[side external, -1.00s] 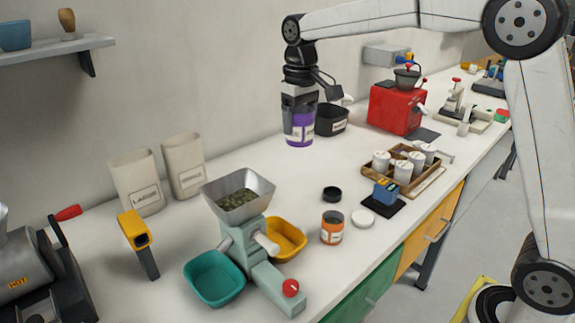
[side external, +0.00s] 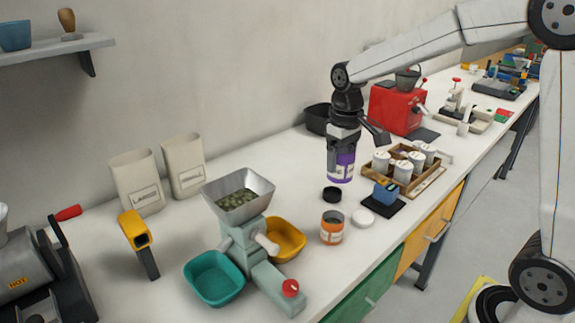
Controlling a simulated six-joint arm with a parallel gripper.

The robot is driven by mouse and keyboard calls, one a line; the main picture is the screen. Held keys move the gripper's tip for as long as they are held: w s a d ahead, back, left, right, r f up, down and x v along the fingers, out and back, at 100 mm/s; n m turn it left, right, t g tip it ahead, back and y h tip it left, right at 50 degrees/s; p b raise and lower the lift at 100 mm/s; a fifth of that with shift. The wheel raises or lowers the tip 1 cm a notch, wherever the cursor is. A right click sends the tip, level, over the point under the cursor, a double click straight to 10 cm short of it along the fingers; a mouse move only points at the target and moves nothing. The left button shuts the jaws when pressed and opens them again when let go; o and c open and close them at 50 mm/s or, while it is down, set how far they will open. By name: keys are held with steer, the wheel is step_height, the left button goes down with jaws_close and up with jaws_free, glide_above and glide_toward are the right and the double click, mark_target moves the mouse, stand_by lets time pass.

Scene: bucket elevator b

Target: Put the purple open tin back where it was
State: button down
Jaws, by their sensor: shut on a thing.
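The purple tin (side external: 341,167) has a white label and hangs upright in my gripper (side external: 342,150). My gripper is shut around its upper part and hides its rim. The tin appears above the white counter, in the picture just above a black lid (side external: 332,194) and left of the wooden tray (side external: 377,164). I cannot tell the exact gap between the tin and the counter. An orange tin (side external: 332,228), open at the top, stands on the counter in front, with a white lid (side external: 363,218) beside it.
A blue device (side external: 386,192) sits on a black mat right of the lids. White canisters (side external: 403,171) stand in the wooden tray. A red machine (side external: 397,108) and a black bin (side external: 318,119) are behind. A green grinder (side external: 250,238) stands at front left. The counter left of the tin is clear.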

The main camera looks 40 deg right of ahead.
step_height(320, 180, down, 7)
steer(key=shift+f, duration=0.15)
steer(key=shift+w, duration=0.1)
steer(key=w+f, duration=0.3)
steer(key=w, duration=0.1)
steer(key=w+f, duration=0.2)
steer(key=w, duration=0.2)
steer(key=w+d+f, duration=0.1)
steer(key=w+f, duration=0.2)
steer(key=w, duration=0.1)
steer(key=shift+w+f, duration=0.35)
steer(key=shift+w+d+f, duration=0.1)
steer(key=shift+w+f, duration=0.15)
steer(key=shift+w, duration=0.05)
steer(key=shift+f, duration=0.1)
steer(key=shift+w+f, duration=0.15)
steer(key=shift+f, duration=0.05)
steer(key=shift+w+f, duration=0.1)
steer(key=shift+f, duration=1.45)
